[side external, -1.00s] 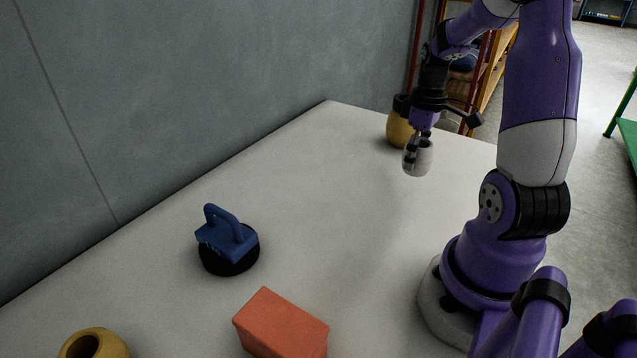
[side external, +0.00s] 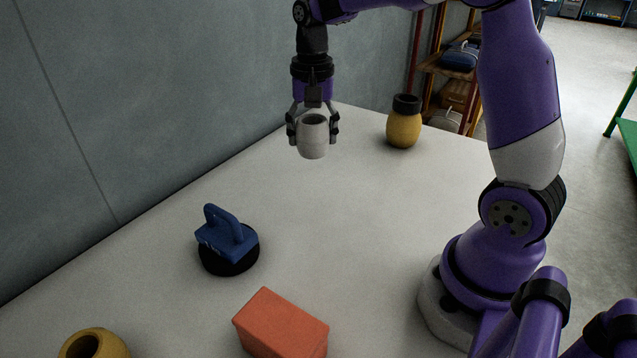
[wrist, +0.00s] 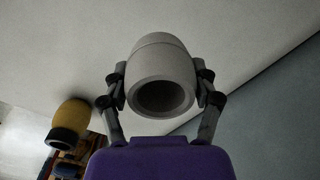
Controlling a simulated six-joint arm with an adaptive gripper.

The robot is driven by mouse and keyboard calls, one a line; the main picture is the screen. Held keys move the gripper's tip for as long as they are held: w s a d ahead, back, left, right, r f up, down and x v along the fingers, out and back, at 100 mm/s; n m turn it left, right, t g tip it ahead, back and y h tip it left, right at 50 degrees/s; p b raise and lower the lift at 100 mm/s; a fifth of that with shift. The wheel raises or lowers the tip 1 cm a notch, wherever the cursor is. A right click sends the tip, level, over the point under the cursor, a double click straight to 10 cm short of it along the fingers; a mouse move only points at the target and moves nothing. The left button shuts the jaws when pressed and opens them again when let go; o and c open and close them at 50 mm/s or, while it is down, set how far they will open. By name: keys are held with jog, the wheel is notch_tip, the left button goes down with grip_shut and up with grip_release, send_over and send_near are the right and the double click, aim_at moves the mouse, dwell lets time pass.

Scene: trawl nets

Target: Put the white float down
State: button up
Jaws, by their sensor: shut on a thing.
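The white float (side external: 313,138) is a small barrel shape with a hole in its top end. My gripper (side external: 313,133) is shut on it, one finger on each side, and holds it upright in the air above the far part of the table. In the wrist view the float (wrist: 162,68) sits between the two fingers of my gripper (wrist: 161,88), its dark open hole facing the camera.
A yellow float with a black top (side external: 404,124) stands at the table's far right; it also shows in the wrist view (wrist: 70,122). A blue-handled black tool (side external: 229,243), an orange-red block (side external: 281,325) and another yellow float (side external: 95,345) are nearer. The table (side external: 340,220) is clear between. A grey wall borders the left.

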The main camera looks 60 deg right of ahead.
jog(key=w+a+m, duration=0.7)
jog(key=a+m, duration=0.3)
jog(key=a, duration=0.1)
jog(key=w+d+f, duration=0.1)
jog(key=d+f, duration=0.1)
jog(key=d, duration=0.1)
jog(key=w+d+f, duration=0.2)
jog(key=d+f, duration=0.1)
jog(key=w+d+f, duration=0.1)
jog(key=d+f, duration=0.1)
jog(key=d, duration=0.1)
jog(key=shift+w+d+f, duration=0.3)
jog(key=shift+w+d, duration=0.1)
jog(key=shift+f, duration=2.05)
jog(key=shift+f, duration=0.1)
jog(key=o, duration=1.1)
